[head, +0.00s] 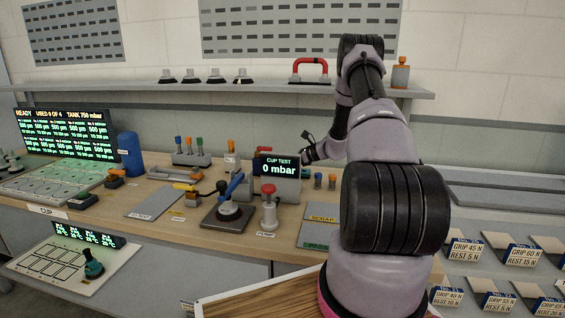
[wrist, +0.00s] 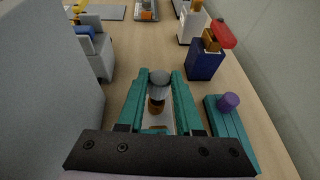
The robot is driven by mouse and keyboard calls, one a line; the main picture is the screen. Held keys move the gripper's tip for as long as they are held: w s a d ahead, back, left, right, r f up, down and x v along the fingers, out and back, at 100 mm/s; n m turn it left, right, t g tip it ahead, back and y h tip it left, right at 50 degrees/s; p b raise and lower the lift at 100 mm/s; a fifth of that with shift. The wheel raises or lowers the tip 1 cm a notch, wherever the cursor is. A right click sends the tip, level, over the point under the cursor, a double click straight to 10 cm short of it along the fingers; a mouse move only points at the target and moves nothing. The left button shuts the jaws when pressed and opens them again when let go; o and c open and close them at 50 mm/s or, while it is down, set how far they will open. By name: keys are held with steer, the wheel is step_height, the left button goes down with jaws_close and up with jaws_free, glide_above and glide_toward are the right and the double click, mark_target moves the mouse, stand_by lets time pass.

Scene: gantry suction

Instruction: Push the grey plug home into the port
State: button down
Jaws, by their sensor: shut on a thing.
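In the wrist view my gripper (wrist: 159,82) has teal fingers, closed around a small piece with a rounded grey top, which looks like the grey plug (wrist: 159,76). A dark and orange-brown part shows below the grey top, between the fingers. I cannot make out the port, nor tell how deep the plug sits. In the head view my wrist (head: 312,152) is behind and to the right of the cup test unit (head: 277,184); the fingertips and the plug are hidden there.
In the wrist view a large grey box (wrist: 45,95) stands close on the left. A teal block with a purple knob (wrist: 229,102) is close on the right. A blue block (wrist: 204,64) and a white block (wrist: 190,26) stand farther off. Bare bench lies between.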

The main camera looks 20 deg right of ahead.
steer(key=shift+f, duration=0.25)
steer(key=shift+f, duration=1.05)
steer(key=c, duration=0.5)
jaws_free()
steer(key=v, duration=1.1)
steer(key=shift+w, duration=0.1)
